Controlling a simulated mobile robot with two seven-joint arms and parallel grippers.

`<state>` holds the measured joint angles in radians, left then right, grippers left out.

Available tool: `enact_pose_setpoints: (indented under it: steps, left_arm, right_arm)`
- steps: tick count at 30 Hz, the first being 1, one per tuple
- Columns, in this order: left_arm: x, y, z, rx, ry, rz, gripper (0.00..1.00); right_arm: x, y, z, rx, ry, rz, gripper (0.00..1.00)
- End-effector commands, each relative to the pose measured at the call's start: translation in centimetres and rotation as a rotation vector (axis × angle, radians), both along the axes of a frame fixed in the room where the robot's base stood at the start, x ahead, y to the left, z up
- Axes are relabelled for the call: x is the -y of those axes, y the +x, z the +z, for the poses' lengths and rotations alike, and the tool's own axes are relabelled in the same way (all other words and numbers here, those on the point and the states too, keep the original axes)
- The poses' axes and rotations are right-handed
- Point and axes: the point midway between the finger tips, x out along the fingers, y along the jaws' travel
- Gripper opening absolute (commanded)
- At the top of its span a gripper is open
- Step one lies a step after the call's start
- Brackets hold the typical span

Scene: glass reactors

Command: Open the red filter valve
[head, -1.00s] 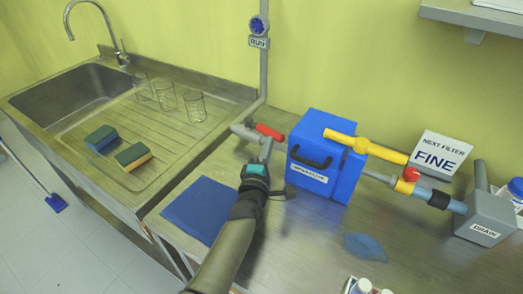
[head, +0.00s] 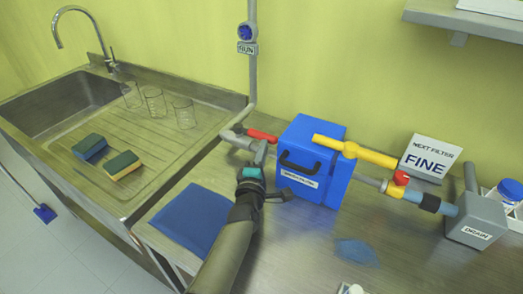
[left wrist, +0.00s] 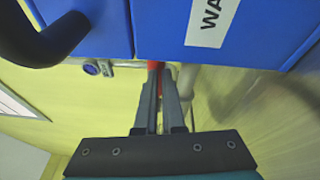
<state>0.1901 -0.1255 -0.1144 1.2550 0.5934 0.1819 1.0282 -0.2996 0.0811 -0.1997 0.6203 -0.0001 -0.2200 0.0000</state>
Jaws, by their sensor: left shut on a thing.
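The red valve handle (head: 262,135) sits on the grey pipe just left of the blue filter box (head: 325,135). It looks roughly in line with the pipe. My left gripper (head: 261,152) reaches up to it from below, and its fingers are shut on the handle. In the left wrist view the two fingers (left wrist: 161,100) are close together, with a bit of the red handle (left wrist: 157,65) showing at their tips. The fingers hide part of the handle and pipe. My right gripper is not in view.
The blue box has a black carry handle (head: 298,163) close to my left gripper. A blue mat (head: 190,215) lies left of my arm.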

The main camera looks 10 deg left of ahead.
Motion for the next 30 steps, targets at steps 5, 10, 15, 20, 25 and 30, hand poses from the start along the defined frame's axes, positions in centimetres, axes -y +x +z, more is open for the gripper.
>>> enact_pose_setpoints:
  steps: [5, 10, 15, 20, 25, 30]
  left_arm:
    - [1.1, 0.4, 1.1, 0.012, -0.010, -0.022, 0.00]
    - [1.0, -0.6, 1.0, 0.013, -0.010, -0.021, 0.00]
    - [0.7, -3.1, 0.8, 0.010, -0.009, -0.016, 0.00]
    - [0.2, -6.0, 0.4, 0.007, -0.007, -0.010, 0.00]
    - [-0.2, -9.1, 0.1, 0.006, -0.004, -0.006, 0.00]
    - [-0.4, -12.1, -0.1, 0.005, -0.004, -0.003, 0.00]
  right_arm:
    - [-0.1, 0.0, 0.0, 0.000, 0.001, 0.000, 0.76]
    - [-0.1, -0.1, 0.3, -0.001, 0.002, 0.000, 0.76]
    - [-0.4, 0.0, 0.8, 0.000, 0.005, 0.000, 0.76]
    - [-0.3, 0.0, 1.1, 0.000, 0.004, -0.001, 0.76]
    - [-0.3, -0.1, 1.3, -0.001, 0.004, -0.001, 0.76]
    - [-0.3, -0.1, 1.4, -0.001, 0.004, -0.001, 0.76]
